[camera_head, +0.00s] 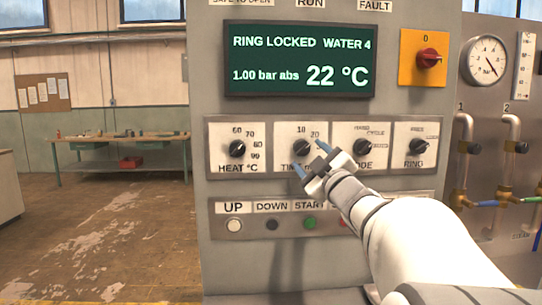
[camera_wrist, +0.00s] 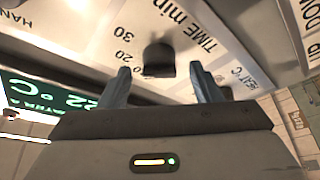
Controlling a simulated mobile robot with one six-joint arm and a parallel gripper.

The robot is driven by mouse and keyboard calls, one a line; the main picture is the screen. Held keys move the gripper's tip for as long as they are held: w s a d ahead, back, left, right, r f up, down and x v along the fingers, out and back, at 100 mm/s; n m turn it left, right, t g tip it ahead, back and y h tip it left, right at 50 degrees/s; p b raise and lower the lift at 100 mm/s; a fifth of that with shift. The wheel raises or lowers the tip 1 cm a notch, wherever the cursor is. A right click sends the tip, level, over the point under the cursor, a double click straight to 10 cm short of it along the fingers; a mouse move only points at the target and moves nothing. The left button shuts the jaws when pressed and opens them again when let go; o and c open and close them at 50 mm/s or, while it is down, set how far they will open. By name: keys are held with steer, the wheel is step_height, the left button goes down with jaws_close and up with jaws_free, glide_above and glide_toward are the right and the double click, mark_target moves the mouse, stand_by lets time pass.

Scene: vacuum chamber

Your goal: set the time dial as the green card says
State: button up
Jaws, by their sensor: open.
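The time dial (camera_head: 302,147) is a black knob on a white plate, second from the left in the row of dials. The numbers 10 and 20 show above it in the head view; 20 and 30 show beside it in the wrist view. Its pointer setting is too small to tell. My gripper (camera_head: 311,158) is in front of the dial, its two blue fingers apart. In the wrist view the knob (camera_wrist: 158,57) stands between and just beyond the fingertips (camera_wrist: 160,72), with gaps on both sides. No green card is seen in either view.
The heat dial (camera_head: 237,149) is to the left, the mode dial (camera_head: 363,147) and ring dial (camera_head: 418,147) to the right. A green screen (camera_head: 300,60) above reads "RING LOCKED WATER 4", 1.00 bar abs, 22 °C. Below are buttons, including the white UP button (camera_head: 234,225).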

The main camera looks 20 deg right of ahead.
steer(key=shift+v, duration=2.55)
